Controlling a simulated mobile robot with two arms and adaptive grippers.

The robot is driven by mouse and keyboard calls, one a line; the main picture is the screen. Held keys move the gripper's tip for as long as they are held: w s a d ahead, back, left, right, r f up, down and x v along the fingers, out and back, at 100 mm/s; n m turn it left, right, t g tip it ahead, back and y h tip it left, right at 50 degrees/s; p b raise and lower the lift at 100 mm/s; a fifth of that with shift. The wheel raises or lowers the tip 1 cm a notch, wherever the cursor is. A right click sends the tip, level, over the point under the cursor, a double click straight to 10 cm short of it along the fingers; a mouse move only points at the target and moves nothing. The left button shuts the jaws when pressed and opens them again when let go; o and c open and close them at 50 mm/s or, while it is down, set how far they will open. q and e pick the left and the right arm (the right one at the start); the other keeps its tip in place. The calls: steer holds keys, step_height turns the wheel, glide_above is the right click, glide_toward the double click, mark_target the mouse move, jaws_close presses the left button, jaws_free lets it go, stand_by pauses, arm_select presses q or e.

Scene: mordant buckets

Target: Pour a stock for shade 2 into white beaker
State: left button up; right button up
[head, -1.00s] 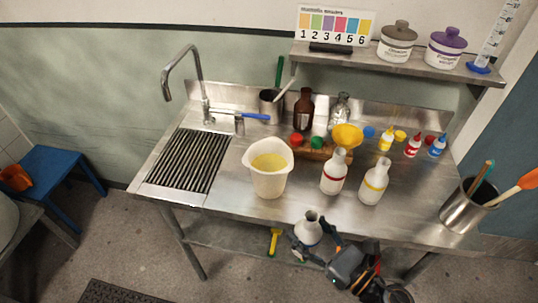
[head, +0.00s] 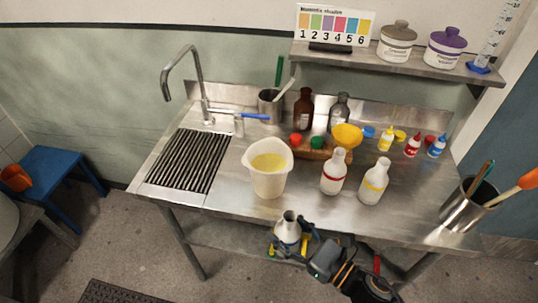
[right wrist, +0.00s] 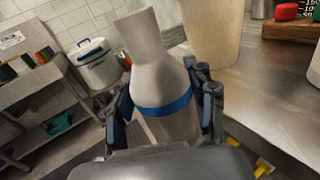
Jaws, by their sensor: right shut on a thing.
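My right gripper (head: 291,243) is shut on a white bottle with a blue band (head: 290,226), in front of the bench's front edge. In the right wrist view the fingers (right wrist: 165,105) sit on both sides of the blue-banded bottle (right wrist: 150,60). The bottle looks roughly upright, its neck up. The white beaker (head: 268,183) stands on the bench behind the bottle, with yellow liquid inside. Its wall also shows in the right wrist view (right wrist: 212,35). A red-banded bottle (head: 333,175) and a yellow-banded bottle (head: 374,184) stand right of it. The shade card (head: 334,26) numbers several colours; 2 is green. My left gripper is out of view.
A ribbed drainboard (head: 187,160) and tap (head: 198,85) are at the left. A yellow funnel (head: 347,135), brown bottle (head: 303,110) and small dropper bottles stand behind. A steel pot with tools (head: 463,208) is at the right. The bench front by the beaker is clear.

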mark_target(281, 229)
steer(key=shift+m+t+h, duration=0.3)
steer(key=shift+h, duration=0.1)
steer(key=shift+w+a+r, duration=0.25)
steer(key=shift+a+r, duration=0.4)
steer(key=shift+a, duration=0.15)
steer(key=shift+w+a+r, duration=0.2)
steer(key=shift+a+r, duration=0.45)
steer(key=shift+a, duration=0.15)
steer(key=shift+a+r, duration=0.15)
